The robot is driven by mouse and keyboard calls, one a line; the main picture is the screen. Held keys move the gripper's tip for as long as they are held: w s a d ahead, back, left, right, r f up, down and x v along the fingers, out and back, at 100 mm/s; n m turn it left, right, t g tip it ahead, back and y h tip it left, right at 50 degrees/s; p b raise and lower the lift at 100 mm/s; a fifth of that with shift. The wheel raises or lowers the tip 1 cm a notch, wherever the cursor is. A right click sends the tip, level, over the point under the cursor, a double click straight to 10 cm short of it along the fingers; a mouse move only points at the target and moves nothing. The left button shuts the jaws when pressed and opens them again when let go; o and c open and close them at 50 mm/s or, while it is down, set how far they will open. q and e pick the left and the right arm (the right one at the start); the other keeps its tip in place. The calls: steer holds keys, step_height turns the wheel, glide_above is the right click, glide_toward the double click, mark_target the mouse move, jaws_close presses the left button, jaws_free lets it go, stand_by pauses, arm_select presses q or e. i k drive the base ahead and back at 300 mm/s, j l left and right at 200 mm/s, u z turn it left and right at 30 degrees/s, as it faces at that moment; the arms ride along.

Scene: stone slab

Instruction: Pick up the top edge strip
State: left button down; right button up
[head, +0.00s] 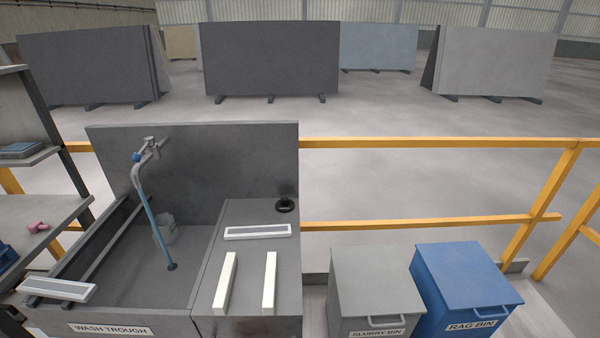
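A pale strip (258,232) with a grey middle and white edges lies crosswise on the grey counter (247,296) beside the wash trough. Nearer on the same counter, two white strips lie lengthwise, a left one (226,283) and a right one (269,283), apart from each other. A similar grey-and-white strip (57,289) lies at the trough's near left corner. No label marks any of them as the top edge strip. Neither of my grippers shows in the head view.
The wash trough (110,329) holds a blue hose (157,227) hanging from a tap. A small black object (285,204) sits at the counter's far right. A grey slurry bin (376,284) and blue rag bin (467,276) stand right, before a yellow railing (430,222). Shelves are left.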

mark_target(78, 291)
steer(key=u, duration=1.95)
